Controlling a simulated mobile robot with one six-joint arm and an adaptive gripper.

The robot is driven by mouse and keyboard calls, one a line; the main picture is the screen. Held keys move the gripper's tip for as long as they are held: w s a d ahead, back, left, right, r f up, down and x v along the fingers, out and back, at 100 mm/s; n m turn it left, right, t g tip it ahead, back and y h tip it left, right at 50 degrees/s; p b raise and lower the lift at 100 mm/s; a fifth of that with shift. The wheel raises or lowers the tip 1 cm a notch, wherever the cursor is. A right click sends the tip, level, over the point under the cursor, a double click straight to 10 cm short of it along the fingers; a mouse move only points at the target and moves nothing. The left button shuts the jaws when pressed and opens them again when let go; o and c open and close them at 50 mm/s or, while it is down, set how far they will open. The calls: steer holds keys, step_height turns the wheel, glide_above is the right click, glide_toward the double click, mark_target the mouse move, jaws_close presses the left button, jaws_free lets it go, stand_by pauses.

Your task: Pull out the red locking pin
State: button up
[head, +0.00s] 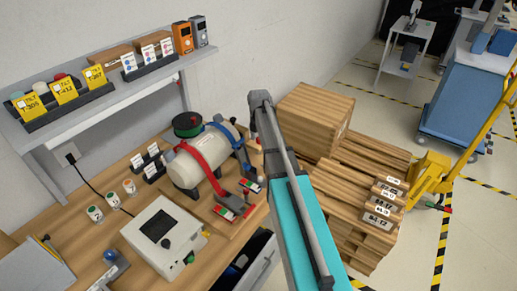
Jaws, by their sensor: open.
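I cannot pick out a red locking pin for certain. Small red and green pieces (226,212) sit at the near end of the red strap (205,165) on the workbench. Similar pieces (250,186) lie by the blue strap (238,150). Both straps cross a cream cylinder (188,172) lying on its side. A small red part (447,209) also shows low by the yellow machine at right. My grey and teal arm rises through the middle, right of the cylinder. No gripper fingers can be made out.
A white box with a dark screen (150,242) stands at the bench front. A shelf (100,92) with labelled bins hangs above. Stacked wooden crates (310,118) and slatted wood (350,205) lie behind my arm. A blue cart (455,105) stands right; the striped floor has free room.

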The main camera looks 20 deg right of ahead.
steer(key=shift+f+b, duration=0.35)
steer(key=shift+f, duration=0.25)
stand_by(1.1)
jaws_close()
steer(key=shift+r+p, duration=0.3)
steer(key=shift+r+p, duration=2.55)
steer(key=shift+p, duration=0.05)
steer(key=shift+r, duration=0.25)
